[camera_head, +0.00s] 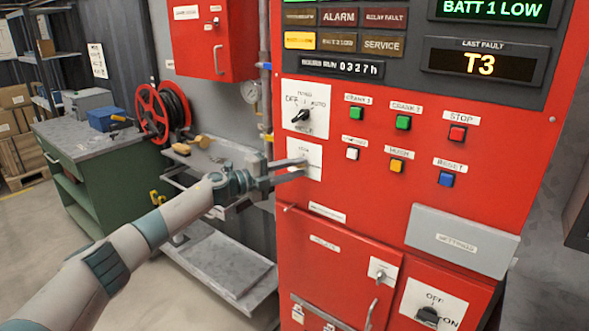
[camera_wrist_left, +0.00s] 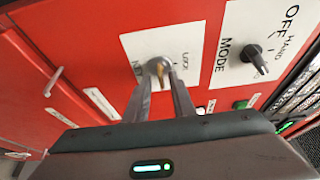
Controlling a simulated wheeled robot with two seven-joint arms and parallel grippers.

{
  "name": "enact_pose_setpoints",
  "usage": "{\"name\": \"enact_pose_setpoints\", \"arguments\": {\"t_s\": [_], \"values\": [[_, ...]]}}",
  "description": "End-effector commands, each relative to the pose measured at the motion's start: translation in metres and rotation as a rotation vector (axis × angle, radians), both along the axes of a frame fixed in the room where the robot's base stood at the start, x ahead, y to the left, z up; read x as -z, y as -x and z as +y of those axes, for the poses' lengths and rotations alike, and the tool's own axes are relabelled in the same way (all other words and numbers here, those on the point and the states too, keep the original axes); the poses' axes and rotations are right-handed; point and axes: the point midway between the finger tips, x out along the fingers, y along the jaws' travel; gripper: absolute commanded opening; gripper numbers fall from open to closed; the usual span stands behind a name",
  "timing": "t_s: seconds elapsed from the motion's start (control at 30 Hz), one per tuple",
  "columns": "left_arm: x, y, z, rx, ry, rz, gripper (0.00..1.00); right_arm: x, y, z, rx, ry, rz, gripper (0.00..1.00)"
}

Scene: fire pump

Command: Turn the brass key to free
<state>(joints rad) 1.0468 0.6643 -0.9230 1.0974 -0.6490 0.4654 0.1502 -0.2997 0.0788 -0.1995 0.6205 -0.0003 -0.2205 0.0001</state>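The brass key (camera_wrist_left: 160,74) sits in a round metal lock on a white plate (camera_wrist_left: 190,42) in the left wrist view. The plate's lettering appears to include "LOCK". In the head view this plate (camera_head: 312,150) is on the red panel below the mode switch, and my fingers hide the key. My left gripper (camera_head: 299,168) reaches the plate from the left. Its two fingers stand apart, also in the left wrist view (camera_wrist_left: 161,80), with the key between their tips. I cannot tell whether they touch it. My right gripper is not in view.
The mode switch (camera_head: 301,115) is just above the plate; it also shows right of it in the left wrist view (camera_wrist_left: 255,60). Push buttons (camera_head: 352,153) lie to the right. A red door (camera_head: 335,265) is below. A grey metal shelf (camera_head: 222,262) stands left of the panel.

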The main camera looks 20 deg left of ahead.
Motion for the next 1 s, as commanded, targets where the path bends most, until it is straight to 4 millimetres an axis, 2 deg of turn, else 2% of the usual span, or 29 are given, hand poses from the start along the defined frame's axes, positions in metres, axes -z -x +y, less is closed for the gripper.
{"name": "enact_pose_setpoints", "arguments": {"t_s": [0.33, 0.53, 0.87, 0.97, 1.0], "values": [[-0.001, 0.001, 0.002, -0.001, 0.001, -0.001, 0.23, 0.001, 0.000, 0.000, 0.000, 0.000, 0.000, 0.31], [0.000, 0.011, 0.012, -0.002, 0.001, 0.000, 0.23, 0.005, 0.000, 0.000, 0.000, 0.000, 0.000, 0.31], [0.003, 0.051, 0.049, -0.003, -0.001, -0.001, 0.23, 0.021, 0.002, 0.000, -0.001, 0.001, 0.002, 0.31], [0.002, 0.066, 0.061, -0.002, -0.002, -0.001, 0.23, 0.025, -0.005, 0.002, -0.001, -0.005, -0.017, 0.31], [0.003, 0.071, 0.066, -0.002, -0.001, 0.001, 0.23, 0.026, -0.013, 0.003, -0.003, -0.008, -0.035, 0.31]]}}
